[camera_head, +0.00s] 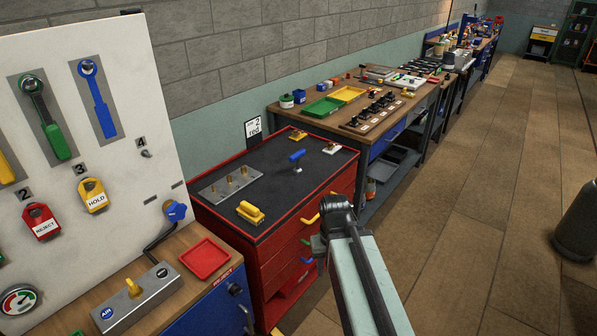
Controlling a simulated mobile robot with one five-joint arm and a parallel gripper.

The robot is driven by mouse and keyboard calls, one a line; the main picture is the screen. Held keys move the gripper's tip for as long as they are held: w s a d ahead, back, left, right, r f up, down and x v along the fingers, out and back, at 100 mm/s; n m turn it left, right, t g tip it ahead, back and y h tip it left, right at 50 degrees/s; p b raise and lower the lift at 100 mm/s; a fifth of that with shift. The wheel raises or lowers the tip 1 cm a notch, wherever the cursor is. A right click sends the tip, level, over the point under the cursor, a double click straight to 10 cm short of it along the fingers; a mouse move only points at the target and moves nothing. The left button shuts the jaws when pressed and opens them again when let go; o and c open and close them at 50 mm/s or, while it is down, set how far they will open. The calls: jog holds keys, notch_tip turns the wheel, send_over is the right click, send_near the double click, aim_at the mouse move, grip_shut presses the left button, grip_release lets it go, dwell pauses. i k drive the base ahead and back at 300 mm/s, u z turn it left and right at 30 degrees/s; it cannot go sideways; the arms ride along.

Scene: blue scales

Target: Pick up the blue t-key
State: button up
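The blue t-key (297,157) stands on the dark top of the red tool cabinet (262,262), right of its middle. Its blue crossbar is at the top, with a short pale shaft below. My arm reaches in from the bottom of the picture. My gripper (318,244) is at the cabinet's front, nearer the camera and lower in the picture than the t-key, apart from it. The gripper is small and partly hidden by my arm, so its fingers are not clear. I see nothing in it.
On the cabinet top are a yellow-handled piece (250,212), a grey plate with brass pegs (231,184), an orange-yellow piece (298,135) and a white-handled piece (331,148). A white panel (130,150) stands left. Open floor (480,200) lies right.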

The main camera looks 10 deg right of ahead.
aim_at(297, 170)
jog(key=z, duration=1.45)
jog(key=i, duration=2.7)
jog(key=u, duration=4.6)
jog(key=i, duration=1.05)
jog(key=u, duration=0.05)
